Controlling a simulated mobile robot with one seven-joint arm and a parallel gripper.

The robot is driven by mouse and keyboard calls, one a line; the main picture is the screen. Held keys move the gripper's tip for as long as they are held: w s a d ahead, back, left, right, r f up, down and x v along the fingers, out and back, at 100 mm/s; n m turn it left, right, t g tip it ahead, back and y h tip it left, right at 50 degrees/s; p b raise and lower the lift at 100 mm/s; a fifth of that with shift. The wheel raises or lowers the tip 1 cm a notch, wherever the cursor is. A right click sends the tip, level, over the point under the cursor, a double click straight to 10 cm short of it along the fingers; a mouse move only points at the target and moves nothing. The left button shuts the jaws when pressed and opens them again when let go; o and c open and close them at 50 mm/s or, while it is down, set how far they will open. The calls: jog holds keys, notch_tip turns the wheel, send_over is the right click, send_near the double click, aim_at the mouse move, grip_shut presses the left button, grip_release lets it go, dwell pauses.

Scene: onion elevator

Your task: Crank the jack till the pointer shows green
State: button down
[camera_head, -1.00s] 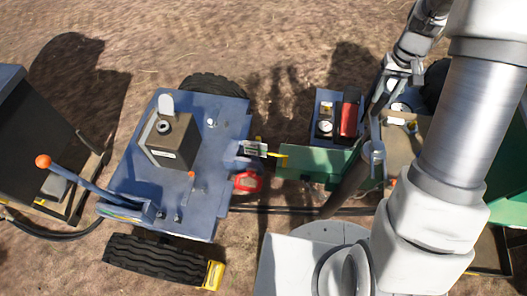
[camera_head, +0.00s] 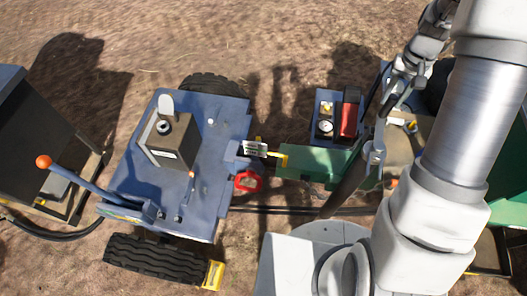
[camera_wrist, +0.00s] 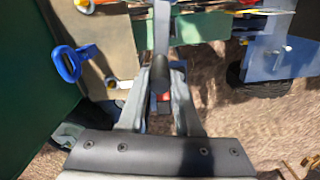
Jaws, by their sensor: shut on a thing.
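My gripper (camera_wrist: 158,88) is shut on the dark grip of a crank handle (camera_wrist: 161,35), whose grey bar runs up the wrist view from between the fingers. In the head view my gripper (camera_head: 395,92) is at the upper right, above the green frame (camera_head: 310,163). A grey jack post (camera_head: 374,156) stands on that frame just below the gripper. A small yellow pointer (camera_head: 279,158) sits at the frame's left end, beside a white marked plate (camera_head: 255,148). I cannot tell which colour it shows.
A red canister (camera_head: 349,119) stands in a blue tray behind. A blue handle (camera_wrist: 70,62) is left in the wrist view. Bare ground is free at the back.

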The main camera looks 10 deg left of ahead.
jog(key=shift+s+a+f+n+b, duration=0.1)
jog(key=shift+a+f+n+b, duration=0.15)
jog(key=shift+a+n, duration=0.55)
jog(key=shift+c, duration=2.4)
grip_release()
jog(key=shift+r, duration=0.15)
jog(key=shift+w, duration=0.2)
notch_tip(320, 180, up, 9)
jog(key=p, duration=0.6)
jog(key=shift+r, duration=0.15)
